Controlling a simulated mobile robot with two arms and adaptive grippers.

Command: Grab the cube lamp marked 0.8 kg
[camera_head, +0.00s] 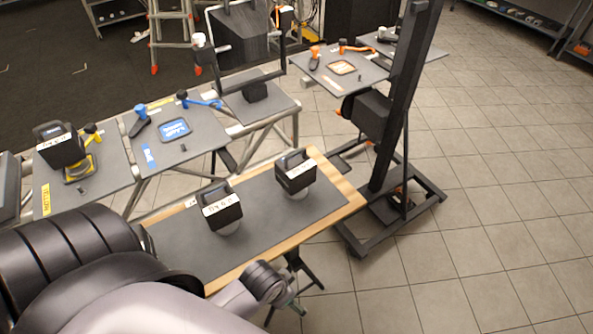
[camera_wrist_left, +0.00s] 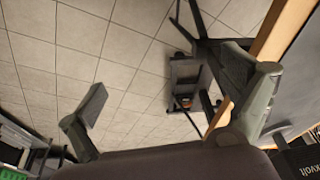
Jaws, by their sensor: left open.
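Two black cube lamps with handles and white labels stand on the dark-topped table, a left one (camera_head: 222,206) and a right one (camera_head: 295,171). A third similar black cube lamp (camera_head: 59,146) is at the far left on a grey station. Their label prints are too small to read surely, so I cannot tell which is marked 0.8 kg. My left gripper (camera_head: 288,303) is at the table's near edge, below and apart from both table lamps. In the left wrist view its fingers (camera_wrist_left: 180,90) are spread and empty. My right gripper is not in view.
The wood-edged table (camera_head: 341,185) has bare dark surface around its lamps. A black upright stand (camera_head: 400,120) rises behind its right end. Grey stations with blue tools (camera_head: 142,122) and orange tools (camera_head: 315,55) stand behind. Tiled floor at right is clear.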

